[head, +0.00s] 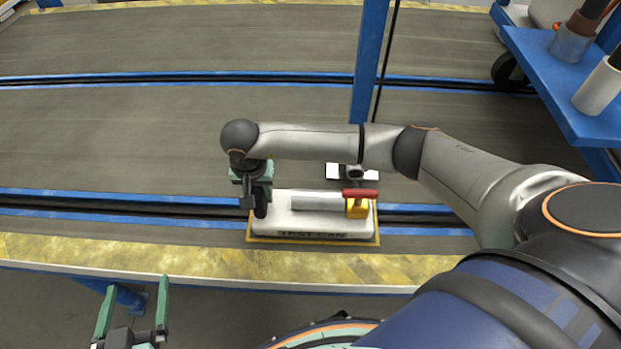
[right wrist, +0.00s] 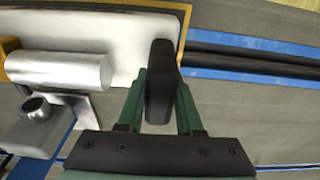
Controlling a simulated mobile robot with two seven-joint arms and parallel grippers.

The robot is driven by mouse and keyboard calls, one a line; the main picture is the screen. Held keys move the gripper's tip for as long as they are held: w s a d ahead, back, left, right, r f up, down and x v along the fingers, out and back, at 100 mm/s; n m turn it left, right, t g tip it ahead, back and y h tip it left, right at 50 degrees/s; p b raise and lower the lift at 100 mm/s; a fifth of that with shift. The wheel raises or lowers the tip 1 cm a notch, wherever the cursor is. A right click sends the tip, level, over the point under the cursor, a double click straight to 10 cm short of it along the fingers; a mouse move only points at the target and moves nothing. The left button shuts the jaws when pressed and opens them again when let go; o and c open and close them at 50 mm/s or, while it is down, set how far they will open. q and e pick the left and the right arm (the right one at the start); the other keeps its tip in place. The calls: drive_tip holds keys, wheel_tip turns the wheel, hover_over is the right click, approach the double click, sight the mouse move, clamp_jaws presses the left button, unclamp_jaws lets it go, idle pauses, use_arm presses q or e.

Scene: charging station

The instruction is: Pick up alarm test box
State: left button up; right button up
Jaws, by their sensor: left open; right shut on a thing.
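A small black box (right wrist: 158,85), which appears to be the alarm test box, is between the green fingers of my right gripper (right wrist: 160,100). In the head view the right gripper (head: 254,188) points down at the left end of a white platform (head: 320,226), shut on the black box (head: 261,208). I cannot tell whether the box touches the platform. My left gripper (head: 134,290) is open and empty at the lower left, in front of the striped edge.
The platform, with a yellow border, carries a grey metal cylinder (head: 318,203) and a yellow block (head: 357,208) with a red handle (head: 360,193). Behind it is a white plate (head: 341,172). A blue post (head: 368,60) and blue shelf (head: 560,85) stand beyond. The floor left of the platform is clear.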

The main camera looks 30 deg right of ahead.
clamp_jaws()
idle(0.8)
